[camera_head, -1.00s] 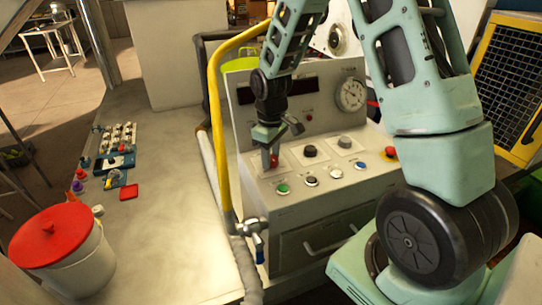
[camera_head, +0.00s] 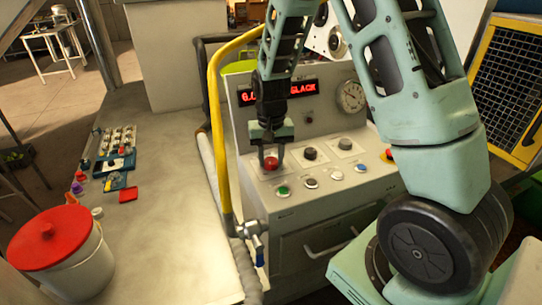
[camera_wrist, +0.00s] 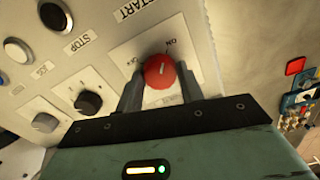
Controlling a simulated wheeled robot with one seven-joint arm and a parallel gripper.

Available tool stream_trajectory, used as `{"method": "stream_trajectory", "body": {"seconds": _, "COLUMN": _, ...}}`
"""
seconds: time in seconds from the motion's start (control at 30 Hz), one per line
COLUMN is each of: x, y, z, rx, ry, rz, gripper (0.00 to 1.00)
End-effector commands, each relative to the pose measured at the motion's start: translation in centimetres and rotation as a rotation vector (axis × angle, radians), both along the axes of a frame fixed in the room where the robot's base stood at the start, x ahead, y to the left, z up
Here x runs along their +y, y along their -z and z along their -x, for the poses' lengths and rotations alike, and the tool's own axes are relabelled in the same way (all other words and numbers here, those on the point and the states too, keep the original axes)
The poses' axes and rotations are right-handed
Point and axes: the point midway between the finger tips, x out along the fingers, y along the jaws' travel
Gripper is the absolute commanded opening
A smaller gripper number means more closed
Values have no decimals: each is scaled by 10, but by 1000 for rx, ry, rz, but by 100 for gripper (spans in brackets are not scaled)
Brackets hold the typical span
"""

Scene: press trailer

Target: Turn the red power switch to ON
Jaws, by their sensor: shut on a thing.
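The red power switch (camera_head: 271,163) is a round red knob on a pale square plate at the left of the control panel. In the wrist view the red knob (camera_wrist: 160,71) shows a light pointer mark, with small labels on the plate above it, one reading ON. My gripper (camera_head: 268,157) is at the switch from above, one finger on each side of the knob. The fingers (camera_wrist: 160,85) are shut on it in the wrist view. The display (camera_head: 278,92) on the panel is lit with red letters, partly hidden by my arm.
A round gauge (camera_head: 351,96) is at the upper right. A yellow hose (camera_head: 219,150) runs along the left side. A red-lidded bucket (camera_head: 48,236) stands on the left counter.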

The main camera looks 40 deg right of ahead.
Motion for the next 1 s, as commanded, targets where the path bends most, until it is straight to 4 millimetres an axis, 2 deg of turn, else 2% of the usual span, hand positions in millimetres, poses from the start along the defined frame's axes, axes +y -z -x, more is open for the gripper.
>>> {"method": "stream_trajectory", "body": {"seconds": 0.33, "x": 0, "y": -1, "z": -1, "rx": -4, "ry": 149, "rz": 0, "gripper": 15}}
{"method": "stream_trajectory", "body": {"seconds": 0.9, "x": -1, "y": -1, "z": -1, "rx": -5, "ry": 179, "rz": 1, "gripper": 15}}
{"method": "stream_trajectory", "body": {"seconds": 0.93, "x": -1, "y": -1, "z": -1, "rx": -5, "ry": 179, "rz": 1, "gripper": 43}}
{"method": "stream_trajectory", "body": {"seconds": 1.0, "x": -1, "y": -1, "z": -1, "rx": -4, "ry": 178, "rz": 0, "gripper": 59}}
